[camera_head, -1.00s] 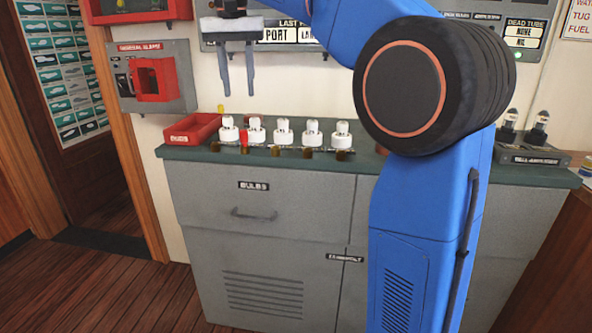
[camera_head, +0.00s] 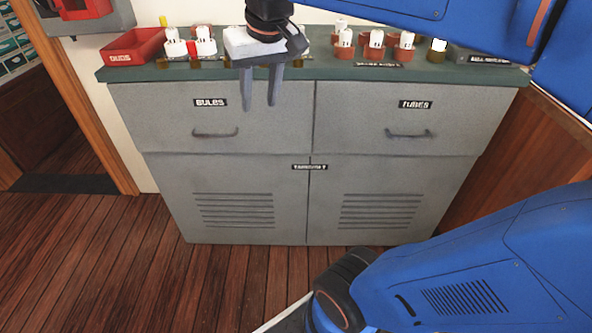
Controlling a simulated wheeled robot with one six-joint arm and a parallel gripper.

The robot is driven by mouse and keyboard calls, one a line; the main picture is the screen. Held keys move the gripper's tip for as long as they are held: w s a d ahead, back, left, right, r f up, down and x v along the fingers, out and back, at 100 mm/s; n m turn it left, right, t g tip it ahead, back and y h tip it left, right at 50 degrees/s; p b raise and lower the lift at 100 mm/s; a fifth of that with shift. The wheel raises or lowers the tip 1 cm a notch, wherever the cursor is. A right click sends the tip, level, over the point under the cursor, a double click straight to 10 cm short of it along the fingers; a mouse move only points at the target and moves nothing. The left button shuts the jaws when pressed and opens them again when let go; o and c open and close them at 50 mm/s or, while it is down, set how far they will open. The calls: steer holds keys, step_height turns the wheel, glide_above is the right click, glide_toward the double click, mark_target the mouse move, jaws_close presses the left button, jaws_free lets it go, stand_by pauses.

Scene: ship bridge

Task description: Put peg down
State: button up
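My gripper (camera_head: 259,104) hangs fingers-down in front of the grey cabinet's upper left drawer, near the counter's front edge in the picture. Its two fingers are apart and I see nothing between them. I cannot make out a thing that is clearly the peg. White-topped pieces (camera_head: 204,42) stand on the counter to the left of my gripper, and some of the row is hidden behind it. More white-topped pieces in red-brown bases, one of them a piece (camera_head: 376,42), stand to its right. A small yellow piece (camera_head: 163,21) shows behind the left ones.
A red tray (camera_head: 118,58) marked DUDS sits at the counter's left end. The green countertop (camera_head: 330,73) has a narrow clear front strip. Below is a grey cabinet (camera_head: 270,165) with drawers marked BULBS and TUBES. The wooden floor (camera_head: 120,235) in front is clear at left.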

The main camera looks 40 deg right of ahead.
steer(key=s+f, duration=0.5)
steer(key=f, duration=0.3)
steer(key=s+d+f+n+t, duration=0.1)
steer(key=s+f, duration=0.5)
steer(key=f, duration=0.1)
steer(key=shift+d+f+n, duration=0.2)
steer(key=shift+f+n, duration=0.1)
steer(key=shift+f, duration=0.05)
